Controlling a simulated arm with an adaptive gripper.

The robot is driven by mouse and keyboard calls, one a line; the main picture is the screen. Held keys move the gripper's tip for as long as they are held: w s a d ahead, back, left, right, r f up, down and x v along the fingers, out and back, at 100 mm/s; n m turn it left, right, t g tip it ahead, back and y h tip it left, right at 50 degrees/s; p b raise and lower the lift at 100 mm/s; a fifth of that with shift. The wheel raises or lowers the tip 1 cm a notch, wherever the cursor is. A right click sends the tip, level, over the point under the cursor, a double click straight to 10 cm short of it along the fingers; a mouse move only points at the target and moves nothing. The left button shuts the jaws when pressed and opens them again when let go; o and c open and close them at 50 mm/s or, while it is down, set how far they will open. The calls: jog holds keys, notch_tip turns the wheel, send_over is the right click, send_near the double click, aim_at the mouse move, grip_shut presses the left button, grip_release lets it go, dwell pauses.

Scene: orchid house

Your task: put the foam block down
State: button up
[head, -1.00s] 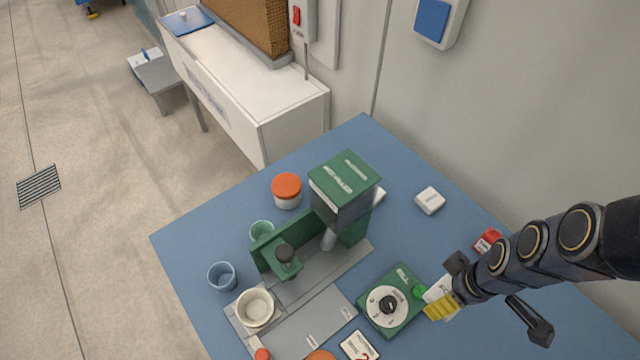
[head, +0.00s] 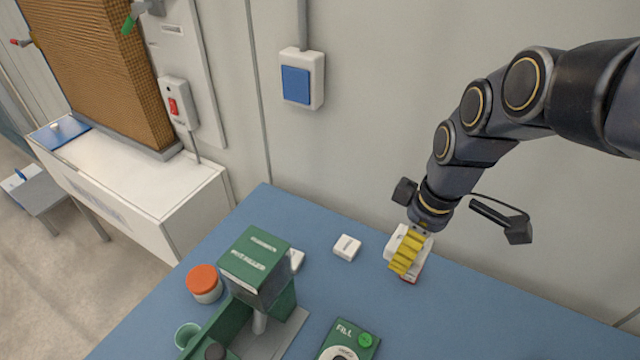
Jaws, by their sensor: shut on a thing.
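My gripper (head: 407,254) is at the right of the blue table in the head view, with a yellow ribbed finger facing the camera. It is shut on the foam block (head: 394,243), which seems to be the white shape showing on both sides of the finger. Most of the block is hidden by the finger and wrist. A red and white item shows just below the fingertips. I cannot tell whether the block touches it or the table.
A small white block (head: 346,247) lies left of my gripper on the blue table (head: 480,310). A green machine (head: 258,265), an orange-lidded jar (head: 204,283) and a green box with a dial (head: 365,341) stand nearby. The table to the right is clear.

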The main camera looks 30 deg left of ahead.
jog(key=w+a+r, duration=0.2)
jog(key=w+a, duration=0.5)
jog(key=a, duration=0.2)
jog(key=n+g, duration=0.1)
jog(key=n, duration=0.9)
send_over(200, 277)
notch_tip(200, 277, down, 5)
notch_tip(200, 277, down, 20)
jog(key=shift+d, duration=0.15)
